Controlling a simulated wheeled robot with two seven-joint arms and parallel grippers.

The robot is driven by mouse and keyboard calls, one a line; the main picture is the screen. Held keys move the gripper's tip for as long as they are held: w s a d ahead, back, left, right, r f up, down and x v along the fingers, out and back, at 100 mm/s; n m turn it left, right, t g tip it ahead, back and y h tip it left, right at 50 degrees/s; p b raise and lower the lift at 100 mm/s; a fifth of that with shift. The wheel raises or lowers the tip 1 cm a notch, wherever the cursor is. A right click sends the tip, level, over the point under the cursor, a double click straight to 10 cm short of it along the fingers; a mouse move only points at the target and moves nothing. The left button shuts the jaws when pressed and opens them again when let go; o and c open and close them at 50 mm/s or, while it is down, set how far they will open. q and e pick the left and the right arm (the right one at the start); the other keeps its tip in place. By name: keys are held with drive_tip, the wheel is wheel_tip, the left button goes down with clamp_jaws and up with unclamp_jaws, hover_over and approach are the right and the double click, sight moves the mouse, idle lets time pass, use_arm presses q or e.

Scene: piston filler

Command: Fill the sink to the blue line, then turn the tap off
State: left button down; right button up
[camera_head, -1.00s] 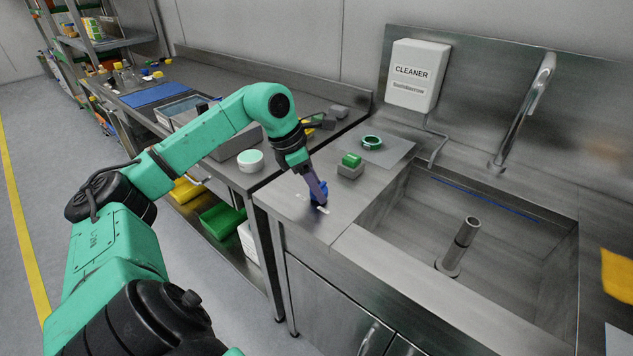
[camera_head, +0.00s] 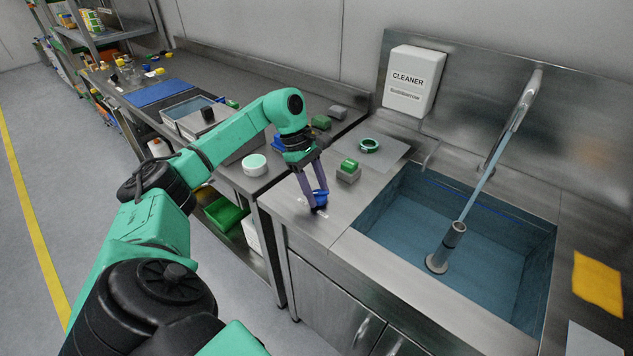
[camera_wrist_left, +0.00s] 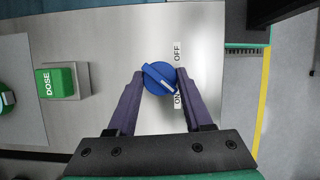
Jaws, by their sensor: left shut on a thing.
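My left gripper (camera_head: 312,190) is shut on the blue tap knob (camera_wrist_left: 160,78) on the steel counter. In the left wrist view its two purple fingers (camera_wrist_left: 152,90) stand either side of the knob, whose white mark points toward the ON label (camera_wrist_left: 178,100). The OFF label (camera_wrist_left: 178,52) is farther up. Water runs from the tap (camera_head: 520,105) in a stream onto the upright drain pipe (camera_head: 447,245). Blue-tinted water (camera_head: 395,222) covers the sink floor. The blue line (camera_head: 473,200) shows on the back wall; the exact gap to the water is hard to tell. My right gripper is out of view.
A green DOSE button (camera_head: 349,166) on a grey block and a green ring (camera_head: 369,145) sit beside the knob. A CLEANER dispenser (camera_head: 411,80) hangs on the splashback. A yellow cloth (camera_head: 598,283) lies right of the sink.

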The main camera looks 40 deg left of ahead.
use_arm(q)
drive_tip(key=shift+m, duration=0.4)
drive_tip(key=shift+c, duration=1.5)
unclamp_jaws()
drive_tip(key=p+v, duration=0.2)
drive_tip(key=v, duration=1.2)
drive_tip(key=shift+w+r, duration=0.2)
drive_tip(key=shift+r, duration=0.1)
